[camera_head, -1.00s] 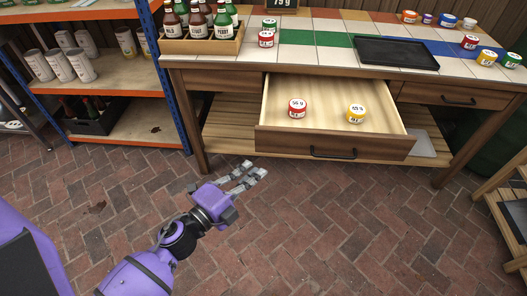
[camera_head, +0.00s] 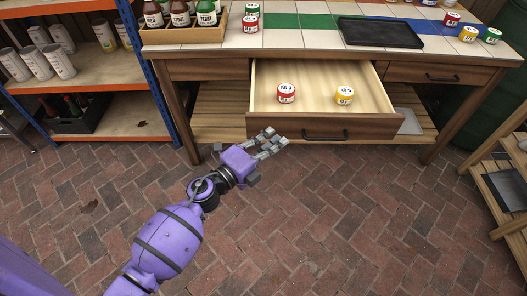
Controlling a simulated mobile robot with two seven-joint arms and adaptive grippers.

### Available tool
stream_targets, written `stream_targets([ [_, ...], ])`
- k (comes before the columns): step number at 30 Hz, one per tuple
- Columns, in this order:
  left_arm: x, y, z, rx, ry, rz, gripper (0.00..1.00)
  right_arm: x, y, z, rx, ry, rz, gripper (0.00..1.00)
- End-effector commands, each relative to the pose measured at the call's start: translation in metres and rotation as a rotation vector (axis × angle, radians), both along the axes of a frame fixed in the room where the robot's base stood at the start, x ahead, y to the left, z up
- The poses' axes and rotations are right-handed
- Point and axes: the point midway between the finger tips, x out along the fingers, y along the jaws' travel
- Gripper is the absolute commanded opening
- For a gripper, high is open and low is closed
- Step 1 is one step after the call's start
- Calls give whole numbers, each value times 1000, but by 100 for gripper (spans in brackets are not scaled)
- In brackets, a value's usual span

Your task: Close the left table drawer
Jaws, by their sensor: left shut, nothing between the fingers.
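The left table drawer (camera_head: 275,126) is pulled out from under the tiled table (camera_head: 215,70), with its dark handle (camera_head: 325,134) on the wooden front. A red-labelled jar (camera_head: 286,93) and a yellow-labelled jar (camera_head: 345,95) stand inside it. My left gripper (camera_head: 272,142) is at the left part of the drawer front, on the near side, fingers pointing up and right. It is shut and empty. I cannot tell whether the fingertips touch the front. My right gripper is not in view.
The right drawer (camera_head: 440,75) is shut. A black tray (camera_head: 380,33), a bottle crate (camera_head: 185,35) and several jars stand on the tabletop. A blue-and-orange shelf (camera_head: 120,113) stands left, a wooden rack (camera_head: 500,185) right. The brick floor in front is clear.

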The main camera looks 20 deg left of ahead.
Motion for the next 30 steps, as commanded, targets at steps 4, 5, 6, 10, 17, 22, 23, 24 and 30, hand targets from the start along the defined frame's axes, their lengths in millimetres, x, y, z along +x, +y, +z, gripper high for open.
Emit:
stream_targets([
  [4, 15, 4, -1, -1, 0, -3, 0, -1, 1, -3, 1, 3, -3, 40],
  [5, 17, 5, -1, -1, 0, -2, 0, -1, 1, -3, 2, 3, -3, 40],
  [6, 19, 6, -1, 0, 1, -2, 0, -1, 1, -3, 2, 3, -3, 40],
  [10, 21, 7, -1, 0, 1, -2, 0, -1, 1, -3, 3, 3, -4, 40],
  [17, 21, 7, -1, -1, 2, -2, 0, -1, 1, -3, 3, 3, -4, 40],
  [22, 25, 8, 0, -1, 0, -2, 0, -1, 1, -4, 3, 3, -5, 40],
  [23, 27, 9, 0, 0, 0, -2, 0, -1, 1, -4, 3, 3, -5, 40],
  [24, 30, 10, 0, 0, 0, -2, 0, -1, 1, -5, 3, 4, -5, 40],
  [30, 60, 19, -1, 1, 0, -2, 0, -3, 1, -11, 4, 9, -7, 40],
])
